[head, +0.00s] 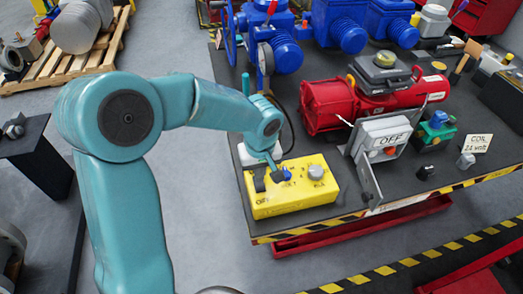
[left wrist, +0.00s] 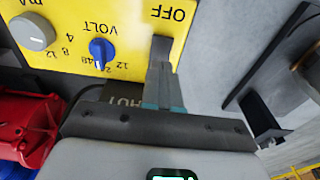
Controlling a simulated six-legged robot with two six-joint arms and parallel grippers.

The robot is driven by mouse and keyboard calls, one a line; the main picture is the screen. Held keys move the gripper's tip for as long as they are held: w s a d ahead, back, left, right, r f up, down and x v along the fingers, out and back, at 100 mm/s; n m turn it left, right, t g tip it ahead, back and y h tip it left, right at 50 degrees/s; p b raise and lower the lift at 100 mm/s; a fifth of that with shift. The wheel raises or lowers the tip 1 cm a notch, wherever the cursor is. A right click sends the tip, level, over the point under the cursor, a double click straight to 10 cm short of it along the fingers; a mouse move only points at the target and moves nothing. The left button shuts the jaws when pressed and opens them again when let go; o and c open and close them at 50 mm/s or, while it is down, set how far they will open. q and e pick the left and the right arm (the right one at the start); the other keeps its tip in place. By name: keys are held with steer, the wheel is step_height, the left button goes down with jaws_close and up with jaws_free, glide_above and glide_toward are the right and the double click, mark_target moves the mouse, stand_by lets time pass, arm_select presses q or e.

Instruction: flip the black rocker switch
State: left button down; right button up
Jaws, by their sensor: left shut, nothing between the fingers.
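The black rocker switch (head: 259,183) is on the left end of the yellow box (head: 300,204), above the word OFF. My left gripper (head: 277,176) is shut and empty. It points down at the box top, between the rocker switch and the blue knob (head: 287,173). In the left wrist view the shut fingers (left wrist: 161,60) reach over the yellow panel (left wrist: 130,15) near the word OFF. They hide most of the switch there, and I cannot tell whether they touch it. My right gripper is not in view.
A grey knob (head: 316,171) is on the box's right part. Behind the box stand a red cylindrical actuator (head: 340,106) and blue valve bodies (head: 280,50). The black table's striped front edge (head: 330,226) is close in front.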

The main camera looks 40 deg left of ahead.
mark_target(260, 186)
arm_select(q)
step_height(260, 186, up, 11)
steer(key=b, duration=1)
steer(key=shift+s+d+r+t+y, duration=0.15)
steer(key=shift+s+d+t+y, duration=0.05)
steer(key=shift+t+y, duration=0.1)
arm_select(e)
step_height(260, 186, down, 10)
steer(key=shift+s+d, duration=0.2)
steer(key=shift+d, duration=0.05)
arm_select(q)
steer(key=shift+d, duration=0.1)
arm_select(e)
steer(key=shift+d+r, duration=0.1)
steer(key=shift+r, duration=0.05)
